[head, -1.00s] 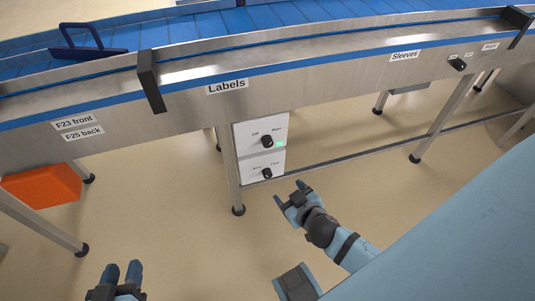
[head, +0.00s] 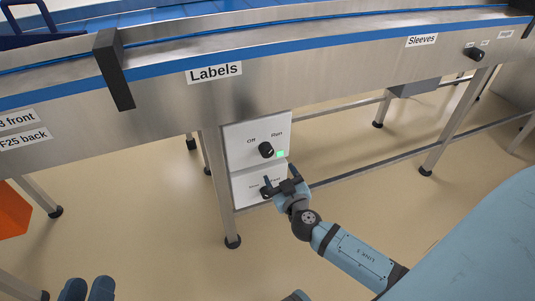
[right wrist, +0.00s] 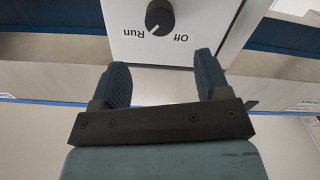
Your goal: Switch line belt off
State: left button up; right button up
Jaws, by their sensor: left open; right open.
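A white control panel (head: 240,138) hangs below the conveyor. Its upper black knob (head: 266,150) has Off at its left and Run at its right, with a lit green lamp (head: 281,153) beside it. In the right wrist view the same knob (right wrist: 160,17) appears upside down, and its white mark points toward Run. My right gripper (head: 280,177) is open and empty, just below the upper knob and in front of the lower panel. It also shows in the right wrist view (right wrist: 162,68), apart from the knob. My left gripper (head: 86,289) is open at the bottom left edge.
A lower white panel (head: 244,184) has a second black knob (head: 265,191), partly hidden by my right gripper. A steel leg (head: 218,190) stands left of the panels. The blue belt (head: 190,12) runs above. Another knob (head: 473,54) sits at the right, near the Sleeves label (head: 422,40).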

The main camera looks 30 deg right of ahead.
aim_at(268, 153)
jog(key=x, duration=1)
jog(key=shift+a, duration=0.1)
jog(key=c, duration=0.9)
